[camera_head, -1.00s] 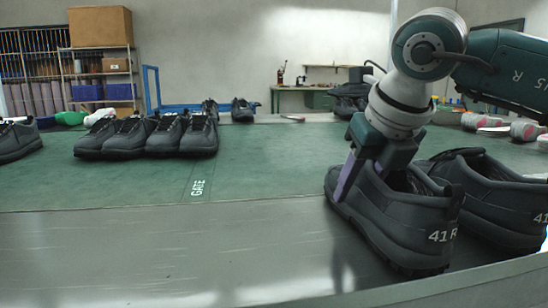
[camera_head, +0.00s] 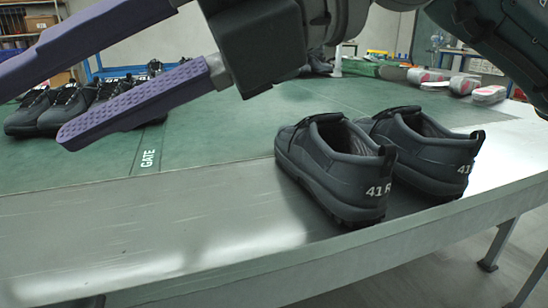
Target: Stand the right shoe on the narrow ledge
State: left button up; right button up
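The dark grey slip-on shoe marked "41 R" (camera_head: 335,180) stands upright on its sole on the narrow metal ledge (camera_head: 190,220). Its toe is by the edge of the green surface and its heel is close to the ledge's front edge. A matching shoe (camera_head: 432,158) stands close on its right, its mark only partly readable. My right gripper (camera_head: 36,106) is large and close to the camera at the upper left. Its two purple fingers are spread wide with nothing between them, clear of both shoes. My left gripper is not in view.
More dark shoes (camera_head: 55,108) stand on the green surface (camera_head: 225,125) at the left, partly behind my fingers. Pink-and-grey shoe parts (camera_head: 462,85) lie at the far right. The ledge left of the marked shoe is clear, past the "GATE" mark (camera_head: 148,158).

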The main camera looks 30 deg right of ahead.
notch_tip(320, 180, up, 10)
jog(key=a+m+t+y, duration=0.1)
jog(key=m+t+y, duration=0.4)
jog(key=m+y, duration=0.15)
jog(key=w+d+m+t+h, duration=0.5)
jog(key=d+m+t+h, duration=0.6)
jog(key=m, duration=0.6)
jog(key=s+d+f+m+g+h, duration=0.1)
jog(key=d+f+m+g+h, duration=0.1)
jog(key=f, duration=0.5)
jog(key=s+d+f+m+g+h, duration=0.2)
jog(key=f+m+h, duration=0.3)
jog(key=f, duration=0.3)
jog(key=s+d+f+m+g+h, duration=0.1)
jog(key=d+f+m+g+h, duration=0.2)
jog(key=f, duration=0.4)
jog(key=shift+s+d+f+m+g, duration=0.1)
jog(key=shift+s+d+m+g, duration=0.1)
jog(key=shift+d+m, duration=0.2)
jog(key=shift+s+d+f+m+g, duration=0.1)
jog(key=shift+d+m+g, duration=0.1)
jog(key=shift+d+m, duration=0.15)
jog(key=s+a+f+g+y, duration=0.2)
jog(key=s+f+g, duration=0.7)
jog(key=s, duration=0.7)
notch_tip(320, 180, down, 3)
jog(key=shift+a+r+m, duration=0.1)
jog(key=shift+a+m, duration=0.3)
jog(key=shift+a, duration=0.2)
